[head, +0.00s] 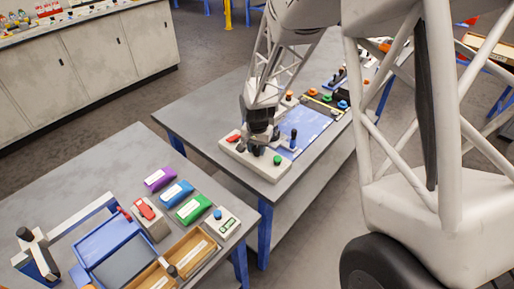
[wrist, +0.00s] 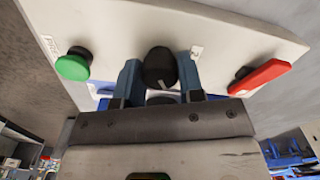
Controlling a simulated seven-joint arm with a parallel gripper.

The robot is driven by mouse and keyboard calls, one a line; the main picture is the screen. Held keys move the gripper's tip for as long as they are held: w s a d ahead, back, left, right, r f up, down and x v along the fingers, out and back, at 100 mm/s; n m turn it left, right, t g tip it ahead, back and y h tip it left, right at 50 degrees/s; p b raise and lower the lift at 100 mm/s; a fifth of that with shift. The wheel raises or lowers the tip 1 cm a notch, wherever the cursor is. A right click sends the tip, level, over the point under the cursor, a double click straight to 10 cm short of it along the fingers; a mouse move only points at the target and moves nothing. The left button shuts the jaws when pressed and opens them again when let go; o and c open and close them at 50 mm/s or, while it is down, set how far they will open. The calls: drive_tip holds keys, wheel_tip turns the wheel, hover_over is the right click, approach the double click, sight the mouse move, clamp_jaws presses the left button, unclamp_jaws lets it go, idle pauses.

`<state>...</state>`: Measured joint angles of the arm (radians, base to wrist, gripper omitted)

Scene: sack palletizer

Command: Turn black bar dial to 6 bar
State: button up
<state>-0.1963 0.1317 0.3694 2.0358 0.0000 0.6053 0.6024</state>
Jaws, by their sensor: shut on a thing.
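The black dial (wrist: 160,68) is a round knob with a pale pointer mark, on a white panel (wrist: 225,22) in the wrist view. My gripper (wrist: 160,82) has its two blue-grey fingers on either side of the dial and is shut on it. The mark points toward the lower right side of the picture; the bar figures cannot be read. In the head view, my gripper (head: 258,138) is over the white panel (head: 262,165) on the far table, and it hides the dial there.
A green button (wrist: 73,66) and a red lever (wrist: 262,77) flank the dial on the panel. Behind the panel is a blue mat (head: 305,122) with a dark blue peg (head: 293,139). A nearer table (head: 75,190) holds coloured packs and trays. A gap separates the two tables.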

sight(257, 148)
drive_tip(key=m, duration=0.4)
drive_tip(key=shift+m, duration=0.3)
drive_tip(key=shift+r+m, duration=0.1)
drive_tip(key=shift+m, duration=1.9)
drive_tip(key=o, duration=0.9)
drive_tip(key=shift+r, duration=3.85)
